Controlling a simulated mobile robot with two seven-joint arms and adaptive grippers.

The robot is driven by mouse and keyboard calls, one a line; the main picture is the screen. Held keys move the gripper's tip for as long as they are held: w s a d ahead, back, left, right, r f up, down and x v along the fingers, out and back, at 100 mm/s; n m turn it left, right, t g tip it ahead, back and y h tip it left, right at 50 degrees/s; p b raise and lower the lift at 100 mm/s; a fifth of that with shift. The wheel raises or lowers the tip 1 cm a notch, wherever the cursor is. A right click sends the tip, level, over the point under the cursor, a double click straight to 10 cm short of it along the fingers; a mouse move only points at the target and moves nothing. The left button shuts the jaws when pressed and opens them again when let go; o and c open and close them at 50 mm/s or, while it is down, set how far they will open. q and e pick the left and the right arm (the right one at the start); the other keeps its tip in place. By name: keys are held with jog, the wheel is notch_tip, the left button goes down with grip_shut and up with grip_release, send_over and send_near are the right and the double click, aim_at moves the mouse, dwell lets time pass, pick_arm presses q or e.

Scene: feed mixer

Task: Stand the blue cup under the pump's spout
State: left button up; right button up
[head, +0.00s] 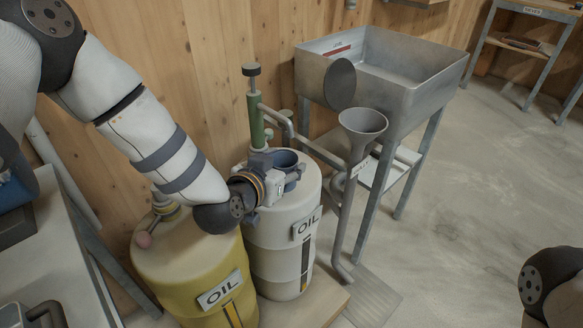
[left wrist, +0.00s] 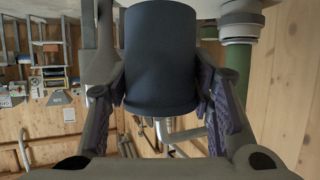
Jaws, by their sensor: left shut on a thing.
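The blue cup (head: 287,159) is upright at the top of the white oil drum (head: 272,240), its open rim facing up. My left gripper (head: 277,173) is shut on it; in the left wrist view the cup (left wrist: 160,60) sits between both fingers. The pump (head: 256,118) is a green cylinder with a dark knob, at the drum's back left. Its grey spout (head: 277,117) curves right and down, ending just above the cup's far side. Whether the cup's base touches the drum lid is hidden. My right gripper is not in view.
A yellow oil drum (head: 185,265) stands left of the white one, under my left forearm. A grey funnel on a pipe (head: 363,122) rises close to the right. A metal sink (head: 405,100) stands behind it. The concrete floor at right is clear.

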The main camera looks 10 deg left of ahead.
aim_at(290, 156)
pick_arm(q)
jog(key=w, duration=0.3)
jog(key=shift+w+d, duration=0.2)
jog(key=shift+d, duration=0.15)
jog(key=f, duration=0.2)
jog(key=f+b, duration=0.1)
jog(key=shift+w+f, duration=0.25)
jog(key=shift+f, duration=0.15)
jog(key=shift+r, duration=0.15)
jog(key=o, duration=0.5)
jog(key=shift+f, duration=0.25)
jog(key=o, duration=0.4)
jog(key=shift+o, duration=0.2)
